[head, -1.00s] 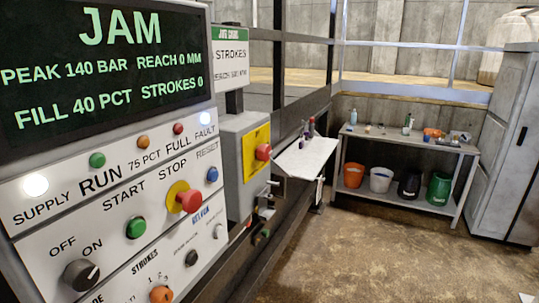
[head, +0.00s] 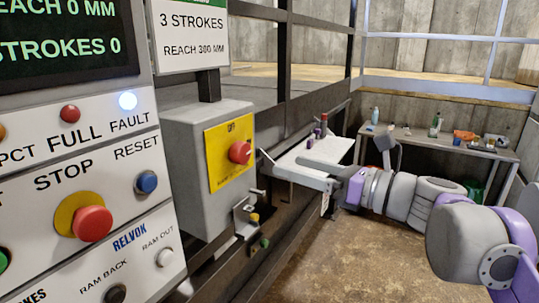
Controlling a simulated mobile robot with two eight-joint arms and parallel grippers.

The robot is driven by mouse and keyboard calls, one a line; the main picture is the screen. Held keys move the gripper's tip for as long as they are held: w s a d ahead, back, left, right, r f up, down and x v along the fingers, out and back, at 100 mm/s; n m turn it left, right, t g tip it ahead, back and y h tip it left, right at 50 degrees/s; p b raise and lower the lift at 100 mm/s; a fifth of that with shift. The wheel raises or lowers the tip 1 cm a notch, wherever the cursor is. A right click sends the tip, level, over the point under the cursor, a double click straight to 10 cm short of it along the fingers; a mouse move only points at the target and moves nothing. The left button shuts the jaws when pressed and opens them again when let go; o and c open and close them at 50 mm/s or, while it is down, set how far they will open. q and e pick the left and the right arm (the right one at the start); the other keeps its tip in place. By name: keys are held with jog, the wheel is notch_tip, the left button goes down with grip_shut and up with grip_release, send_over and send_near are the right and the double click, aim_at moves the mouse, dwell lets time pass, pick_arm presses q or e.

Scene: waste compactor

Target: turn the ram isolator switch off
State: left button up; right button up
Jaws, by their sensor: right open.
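The ram isolator switch (head: 240,152) appears to be the red knob on a yellow plate (head: 218,172). The plate is on the front of a grey box (head: 187,190), right of the control panel. The small print on the plate is too blurred to read, so I cannot tell the knob's setting. My right gripper (head: 268,166) comes in from the right on a grey and purple arm. It is open, its fingers pointing left toward the box. The fingertips show just right of the red knob, apart from it in the picture. My left gripper is not in view.
The control panel (head: 55,175) on the left has a red stop button (head: 92,223) and a blue reset button (head: 146,182). A white shelf (head: 315,150) with small items is behind my gripper. A workbench (head: 450,146) stands at the back.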

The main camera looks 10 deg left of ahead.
aim_at(245, 154)
jog(key=x, duration=1)
jog(key=shift+s+a, duration=0.15)
jog(key=shift+a, duration=0.25)
jog(key=shift+p, duration=0.3)
jog(key=c, duration=1.4)
